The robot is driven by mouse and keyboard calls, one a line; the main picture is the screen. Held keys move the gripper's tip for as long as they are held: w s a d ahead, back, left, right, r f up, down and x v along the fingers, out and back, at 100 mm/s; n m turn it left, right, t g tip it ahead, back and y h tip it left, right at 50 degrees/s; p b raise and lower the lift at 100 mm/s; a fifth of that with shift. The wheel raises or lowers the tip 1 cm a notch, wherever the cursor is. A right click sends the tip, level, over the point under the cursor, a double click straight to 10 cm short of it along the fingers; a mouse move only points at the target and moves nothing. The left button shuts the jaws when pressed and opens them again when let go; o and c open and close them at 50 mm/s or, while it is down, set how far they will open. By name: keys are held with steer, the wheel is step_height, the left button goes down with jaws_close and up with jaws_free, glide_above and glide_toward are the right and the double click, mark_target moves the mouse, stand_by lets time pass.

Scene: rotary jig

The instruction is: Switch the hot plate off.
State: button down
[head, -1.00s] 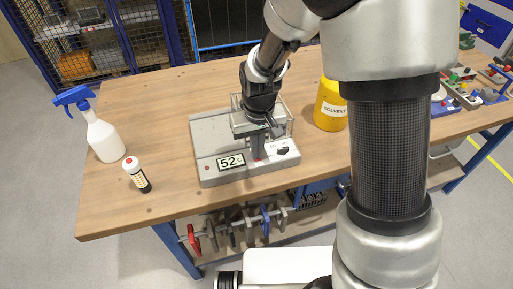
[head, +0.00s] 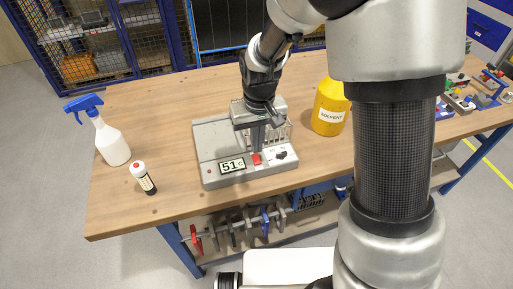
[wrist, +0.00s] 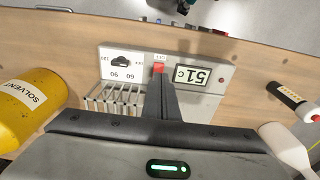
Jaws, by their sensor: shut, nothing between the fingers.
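The hot plate (head: 209,140) is a grey box on the wooden bench. Its front panel has a display reading 51 c (head: 232,166), a red switch (head: 256,159) and a black knob (head: 281,155). In the wrist view the red switch (wrist: 159,68) shows just beyond my fingertips, below a small label. My gripper (head: 257,149) is shut and empty, pointing down at the red switch. In the wrist view my gripper (wrist: 160,80) reaches the switch's near edge; I cannot tell whether it touches. The switch's position is not clear.
A wire rack (wrist: 108,98) stands on the hot plate beside my fingers. A yellow solvent container (head: 329,108) stands to the right. The bench front edge is close.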

step_height(320, 180, up, 8)
steer(key=shift+s+r, duration=0.25)
stand_by(0.4)
